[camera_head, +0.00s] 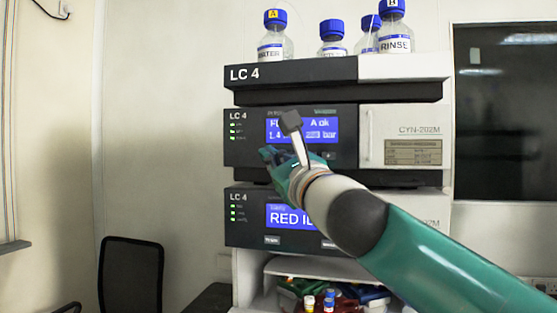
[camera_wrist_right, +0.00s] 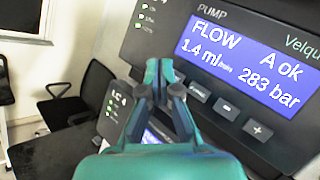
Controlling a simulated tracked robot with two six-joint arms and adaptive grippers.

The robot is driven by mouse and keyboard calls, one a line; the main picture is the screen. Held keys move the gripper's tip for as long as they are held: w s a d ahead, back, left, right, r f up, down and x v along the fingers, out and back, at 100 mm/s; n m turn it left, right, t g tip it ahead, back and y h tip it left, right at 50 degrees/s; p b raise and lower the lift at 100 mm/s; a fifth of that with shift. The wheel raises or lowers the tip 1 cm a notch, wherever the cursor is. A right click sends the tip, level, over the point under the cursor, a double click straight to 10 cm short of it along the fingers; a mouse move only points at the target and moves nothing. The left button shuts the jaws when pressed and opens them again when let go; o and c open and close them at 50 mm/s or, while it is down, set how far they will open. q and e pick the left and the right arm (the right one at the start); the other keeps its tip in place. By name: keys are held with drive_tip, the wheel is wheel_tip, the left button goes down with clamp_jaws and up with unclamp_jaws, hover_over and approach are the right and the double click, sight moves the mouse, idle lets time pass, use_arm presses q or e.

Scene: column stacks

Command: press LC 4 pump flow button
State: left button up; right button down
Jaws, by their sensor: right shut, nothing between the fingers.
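The LC 4 pump module (camera_head: 245,150) is the middle-upper unit of the stack in the head view. Its blue screen (camera_wrist_right: 243,65) reads FLOW, 1.4 ml/min, A ok and 283 bar in the wrist view. Below the screen is a row of dark buttons: a left one with a small blurred label (camera_wrist_right: 198,90), a minus button (camera_wrist_right: 227,108) and a plus button (camera_wrist_right: 257,130). My right gripper (camera_wrist_right: 159,70) is shut and empty, its tips left of the labelled button in the picture. It also shows at the pump front (camera_head: 268,153). Contact cannot be told. My left gripper is out of view.
Blue-capped bottles (camera_head: 333,45) stand on top of the stack. A lower module (camera_head: 245,235) with a lit screen sits under the pump. A white-fronted door (camera_head: 400,135) is at the pump's right. A black chair (camera_head: 130,270) stands at the left.

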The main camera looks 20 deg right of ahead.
drive_tip(key=shift+s+a, duration=0.1)
drive_tip(key=shift+s, duration=0.05)
drive_tip(key=s+a+b, duration=0.1)
drive_tip(key=s, duration=0.1)
drive_tip(key=s+a, duration=0.1)
drive_tip(key=s, duration=0.1)
drive_tip(key=shift+a+b, duration=0.35)
drive_tip(key=shift+b, duration=0.05)
idle(0.8)
